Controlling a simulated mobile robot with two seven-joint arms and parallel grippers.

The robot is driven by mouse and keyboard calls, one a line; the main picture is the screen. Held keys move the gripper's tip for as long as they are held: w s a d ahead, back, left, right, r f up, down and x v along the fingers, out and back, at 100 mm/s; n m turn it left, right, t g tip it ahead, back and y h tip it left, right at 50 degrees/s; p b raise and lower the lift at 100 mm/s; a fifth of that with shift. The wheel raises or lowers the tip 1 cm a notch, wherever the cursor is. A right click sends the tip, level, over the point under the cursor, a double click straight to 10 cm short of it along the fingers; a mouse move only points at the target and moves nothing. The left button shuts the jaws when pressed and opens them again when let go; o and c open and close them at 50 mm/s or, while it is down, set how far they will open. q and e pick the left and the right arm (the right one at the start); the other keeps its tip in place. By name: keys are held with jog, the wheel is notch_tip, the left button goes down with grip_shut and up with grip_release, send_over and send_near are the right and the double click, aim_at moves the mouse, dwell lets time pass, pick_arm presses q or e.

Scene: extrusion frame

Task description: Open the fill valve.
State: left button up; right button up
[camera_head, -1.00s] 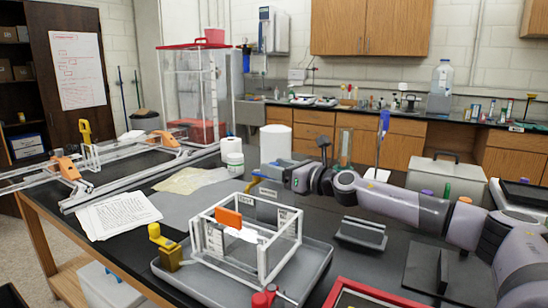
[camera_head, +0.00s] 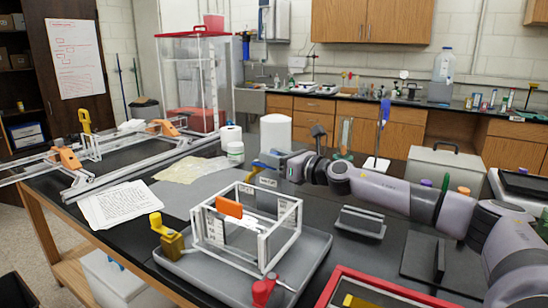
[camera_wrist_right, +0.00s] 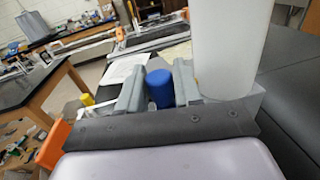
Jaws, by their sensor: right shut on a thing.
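My right gripper (camera_head: 268,167) reaches in from the right, behind the clear-walled white frame box (camera_head: 265,258). In the right wrist view its two grey fingers (camera_wrist_right: 157,90) are shut on a blue cylindrical knob (camera_wrist_right: 159,89). Blue and yellow parts show at the fingertips in the head view, but the arm hides most of them. A yellow valve (camera_head: 168,240) stands at the tray's left edge and a red valve (camera_head: 264,291) at its front. No readable label tells which valve is the fill valve. My left gripper is out of view.
The box stands in a grey tray (camera_head: 190,277) with an orange block (camera_head: 229,207) in it. A white cylinder (camera_wrist_right: 224,50) rises close beside the right finger. A grey block (camera_head: 361,224) and a red-rimmed tray (camera_head: 330,292) lie to the right. Papers (camera_head: 119,206) lie left.

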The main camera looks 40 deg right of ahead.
jog(key=shift+a+r+m+h+p, duration=0.2)
jog(key=shift+m+h+p, duration=0.1)
jog(key=shift+m+h, duration=0.25)
jog(key=shift+s+a+f+m+h+p, duration=0.1)
jog(key=shift+a+m+h+p, duration=0.25)
jog(key=shift+h, duration=0.5)
jog(key=shift+a+f+m+h+p, duration=0.1)
jog(key=shift+m+h, duration=0.4)
jog(key=shift+h, duration=0.3)
jog(key=shift+w+a+m+g+h+p, duration=0.1)
jog(key=shift+w+a+m+g+h, duration=0.4)
jog(key=shift+m+g+h, duration=1.35)
jog(key=shift+w+a+m+g+h+p, duration=0.1)
jog(key=shift+a+m+g+h, duration=0.7)
jog(key=shift+m+h, duration=1.1)
jog(key=shift+w+a+m+g+h+p, duration=0.2)
jog(key=shift+a+m+g+h, duration=0.75)
jog(key=shift+h, duration=1.7)
jog(key=shift+d+r+m+g, duration=0.1)
jog(key=shift+d+m+g, duration=0.2)
jog(key=shift+g, duration=0.1)
jog(key=o, duration=0.9)
